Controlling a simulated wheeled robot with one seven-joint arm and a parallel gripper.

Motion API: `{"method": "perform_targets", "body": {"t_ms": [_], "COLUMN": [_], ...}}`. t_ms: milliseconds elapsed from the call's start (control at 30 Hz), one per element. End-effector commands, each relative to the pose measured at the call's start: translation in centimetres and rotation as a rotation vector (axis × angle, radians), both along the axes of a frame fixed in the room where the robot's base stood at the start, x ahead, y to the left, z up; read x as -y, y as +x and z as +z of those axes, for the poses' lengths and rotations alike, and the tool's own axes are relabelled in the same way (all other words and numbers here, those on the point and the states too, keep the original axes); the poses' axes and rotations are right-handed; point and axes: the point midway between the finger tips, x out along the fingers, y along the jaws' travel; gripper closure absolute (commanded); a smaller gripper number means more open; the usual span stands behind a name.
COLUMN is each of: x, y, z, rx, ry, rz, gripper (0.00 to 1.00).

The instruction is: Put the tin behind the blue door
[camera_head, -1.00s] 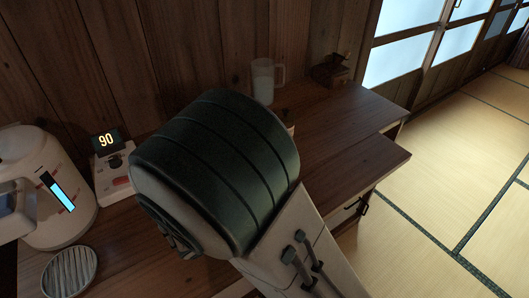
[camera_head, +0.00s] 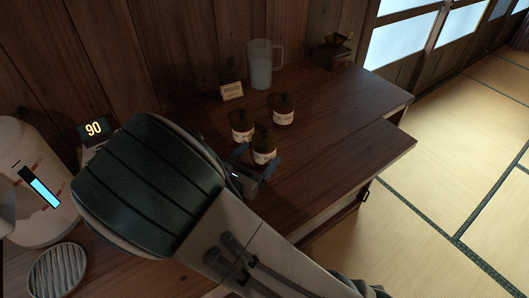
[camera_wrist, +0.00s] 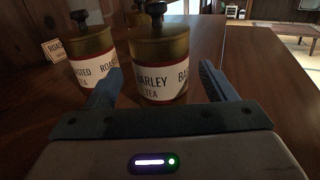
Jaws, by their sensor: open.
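Three lidded tins with white labels stand upright on the wooden counter. The tin labelled barley tea (camera_wrist: 160,77) is directly ahead in the wrist view; it looks to be the nearest tin in the head view (camera_head: 264,154). My gripper (camera_head: 259,160) is open, its fingers reaching to either side of the front of this tin, not closed on it. The roasted tea tin (camera_wrist: 91,57) stands to its left, close to the left finger; the third tin (camera_head: 284,112) is farther back. I cannot make out a blue door.
A small sign (camera_head: 232,91) and a glass jug (camera_head: 262,66) stand behind the tins. A grinder-like object (camera_head: 332,52) is at the far corner. The counter's right is clear.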

Motion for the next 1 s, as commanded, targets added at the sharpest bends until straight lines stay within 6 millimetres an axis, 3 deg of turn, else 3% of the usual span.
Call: {"method": "perform_targets", "body": {"t_ms": [333,667,867,1000], "x": [2.7,3.1,3.1,3.1], "y": [3.8,4.4,4.4,4.4], "z": [0.5,0.6,0.6,0.6], "rx": [0.0,0.001,0.001,0.001], "ry": [0.0,0.001,0.001,0.0], "rz": [-0.006,-0.003,-0.004,-0.004], "gripper": [0.23,0.23,0.78,0.85]}}
